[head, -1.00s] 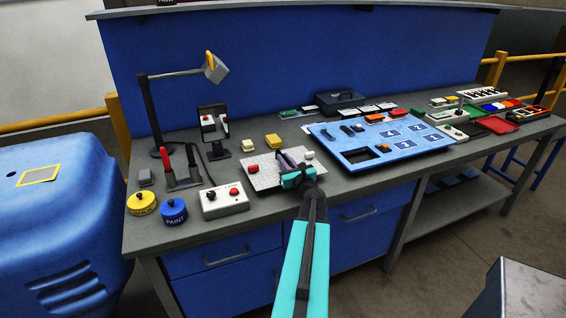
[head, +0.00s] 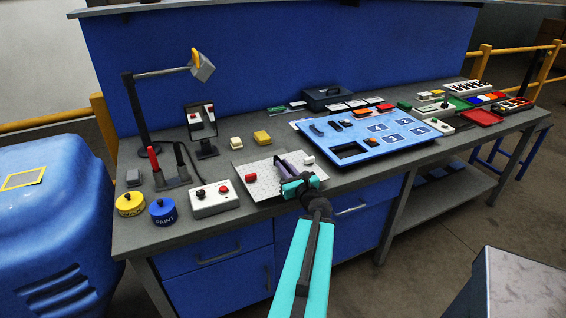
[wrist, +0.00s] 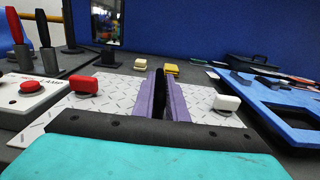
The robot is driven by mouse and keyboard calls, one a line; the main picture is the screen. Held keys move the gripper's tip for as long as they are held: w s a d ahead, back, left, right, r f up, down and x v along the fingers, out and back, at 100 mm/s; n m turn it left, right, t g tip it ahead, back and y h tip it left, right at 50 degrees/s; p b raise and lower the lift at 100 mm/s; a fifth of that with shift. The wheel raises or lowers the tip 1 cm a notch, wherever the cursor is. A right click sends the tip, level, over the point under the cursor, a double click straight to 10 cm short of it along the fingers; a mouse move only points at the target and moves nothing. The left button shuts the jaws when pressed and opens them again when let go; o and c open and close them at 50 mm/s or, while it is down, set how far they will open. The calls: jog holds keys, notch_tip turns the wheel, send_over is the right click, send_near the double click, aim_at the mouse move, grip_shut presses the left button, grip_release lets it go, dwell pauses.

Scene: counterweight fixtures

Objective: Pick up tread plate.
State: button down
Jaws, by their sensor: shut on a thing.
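The tread plate (head: 264,188) is a pale metal sheet with a raised diamond pattern, near the front edge of the bench. It also shows in the wrist view (wrist: 118,98). A red block (wrist: 84,84) is at its left side and a white block (wrist: 227,103) at its right. My gripper (head: 285,167) reaches over the plate's middle from the front. Its purple fingers (wrist: 161,90) are close together and shut on the plate. I cannot tell whether the plate is clear of the bench top.
A control box (head: 214,199) with a red button stands close left of the plate. The blue tray (head: 400,142) lies close to its right. Yellow and blue paint pots (head: 163,211) are farther left.

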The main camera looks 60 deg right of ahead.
aim_at(288, 170)
jog(key=shift+s+a+r+p, duration=0.4)
jog(key=shift+s+a+p, duration=0.35)
jog(key=shift+p, duration=2.4)
jog(key=shift+p+v, duration=1.2)
jog(key=shift+p, duration=0.2)
jog(key=shift+s+d+f, duration=0.1)
jog(key=shift+s+d, duration=0.05)
jog(key=shift+s, duration=0.05)
jog(key=shift+w+d+f+b, duration=0.1)
jog(key=shift+w+b, duration=0.1)
jog(key=shift+b, duration=0.1)
jog(key=shift+b+x, duration=1.3)
jog(key=shift+b, duration=0.8)
jog(key=shift+w+d+f+b, duration=0.1)
jog(key=shift+w+f+b, duration=0.05)
jog(key=shift+b, duration=0.45)
